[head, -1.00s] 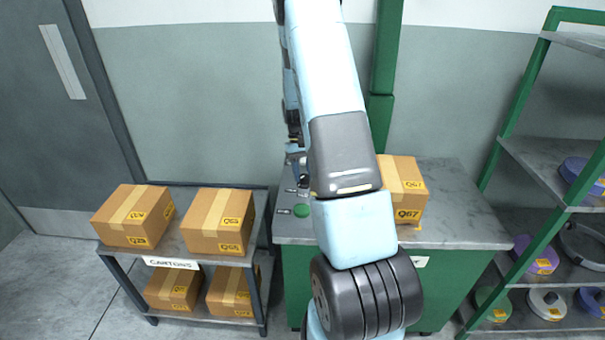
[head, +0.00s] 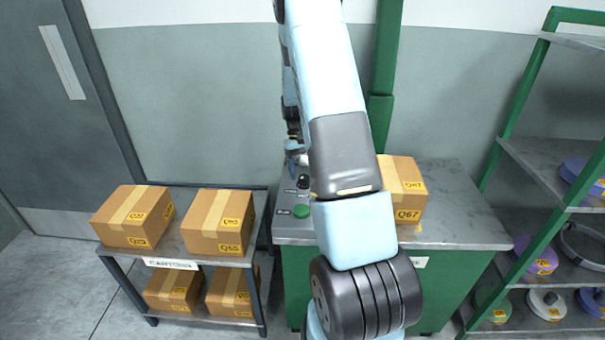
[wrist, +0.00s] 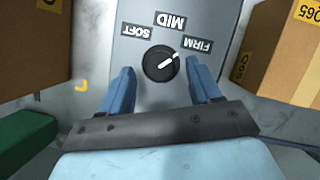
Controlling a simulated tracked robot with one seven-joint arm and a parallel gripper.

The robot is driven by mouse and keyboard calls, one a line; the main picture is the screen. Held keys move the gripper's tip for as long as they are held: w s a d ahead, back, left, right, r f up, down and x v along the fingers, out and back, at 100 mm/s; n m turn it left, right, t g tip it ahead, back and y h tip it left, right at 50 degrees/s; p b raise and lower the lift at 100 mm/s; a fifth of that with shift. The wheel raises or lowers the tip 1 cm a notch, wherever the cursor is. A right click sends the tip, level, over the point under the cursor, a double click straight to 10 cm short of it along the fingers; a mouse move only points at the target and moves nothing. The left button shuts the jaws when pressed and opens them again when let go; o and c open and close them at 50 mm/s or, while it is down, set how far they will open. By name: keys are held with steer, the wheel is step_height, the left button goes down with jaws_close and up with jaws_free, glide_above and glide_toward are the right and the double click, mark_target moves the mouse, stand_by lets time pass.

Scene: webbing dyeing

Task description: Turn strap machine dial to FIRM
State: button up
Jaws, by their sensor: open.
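The black round dial (wrist: 159,63) sits on a grey panel (wrist: 140,45) in the wrist view. Its white pointer mark points up and right, toward the FIRM label (wrist: 194,45). The MID label (wrist: 170,20) and SOFT label (wrist: 138,30) are above and left. My gripper (wrist: 160,68) is open. Its two blue fingers stand left and right of the dial, with clear gaps, holding nothing. In the head view the dial (head: 304,182) shows beside my arm, which hides part of the machine (head: 455,215).
A green button (head: 301,211) is in front of the dial. A cart (head: 187,256) with several cartons is at left. A green-framed shelf (head: 520,150) with spools is at right.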

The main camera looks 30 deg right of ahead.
steer(key=v, duration=1.2)
steer(key=shift+w+r, duration=0.15)
steer(key=shift+r, duration=0.05)
steer(key=shift+r, duration=0.1)
steer(key=s+a+r+n+t+h, duration=0.1)
steer(key=s+a+r+t, duration=0.1)
steer(key=s+a+r, duration=0.55)
steer(key=s+a+r+t, duration=0.2)
steer(key=s+a+r, duration=0.2)
steer(key=r, duration=0.6)
steer(key=s+a+r+t, duration=0.1)
steer(key=s+a+t, duration=0.1)
steer(key=s, duration=0.4)
steer(key=s+a+r+n+t, duration=0.1)
steer(key=s+a+t, duration=0.1)
steer(key=s+a, duration=0.2)
steer(key=s+a+r+t, duration=0.2)
steer(key=s, duration=0.8)
steer(key=shift+a, duration=0.4)
